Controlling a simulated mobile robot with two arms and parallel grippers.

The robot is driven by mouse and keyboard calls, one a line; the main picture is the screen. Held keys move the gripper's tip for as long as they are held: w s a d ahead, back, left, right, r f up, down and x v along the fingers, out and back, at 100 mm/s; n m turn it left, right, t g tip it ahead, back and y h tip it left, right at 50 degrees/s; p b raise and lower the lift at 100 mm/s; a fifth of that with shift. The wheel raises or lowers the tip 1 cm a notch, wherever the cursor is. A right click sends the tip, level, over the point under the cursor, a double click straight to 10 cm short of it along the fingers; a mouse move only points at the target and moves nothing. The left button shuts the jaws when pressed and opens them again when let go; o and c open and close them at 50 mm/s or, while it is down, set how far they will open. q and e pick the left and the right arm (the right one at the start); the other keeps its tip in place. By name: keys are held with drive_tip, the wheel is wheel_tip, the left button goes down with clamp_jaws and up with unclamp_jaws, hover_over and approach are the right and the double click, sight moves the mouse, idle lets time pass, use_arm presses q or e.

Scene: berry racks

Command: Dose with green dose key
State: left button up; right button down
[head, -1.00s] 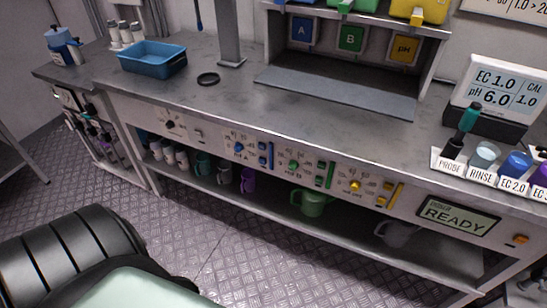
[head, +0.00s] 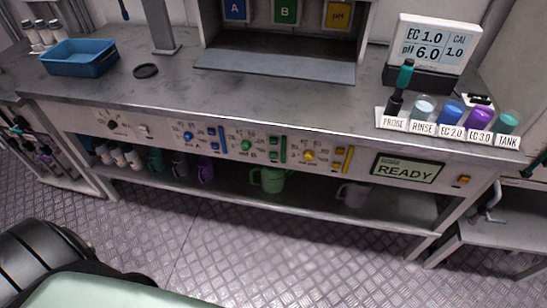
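The front panel of the bench has a green group marked B, with a green knob (head: 246,145), small green keys (head: 273,155) and an upright green bar (head: 284,149). Which of these is the dose key is too small to read. A blue group with a knob (head: 188,136) lies to its left and a yellow group with a knob (head: 309,155) to its right. Above the bench, the green B container (head: 285,11) stands between the blue A and yellow pH ones. A display (head: 405,170) on the panel reads READY. Neither of my grippers is in view.
A blue tray (head: 80,58) and a black ring (head: 146,71) lie on the bench at left. At right are a meter (head: 436,45) reading EC 1.0 and pH 6.0, a probe (head: 400,85) and labelled cups. A green jug (head: 268,180) stands on the lower shelf.

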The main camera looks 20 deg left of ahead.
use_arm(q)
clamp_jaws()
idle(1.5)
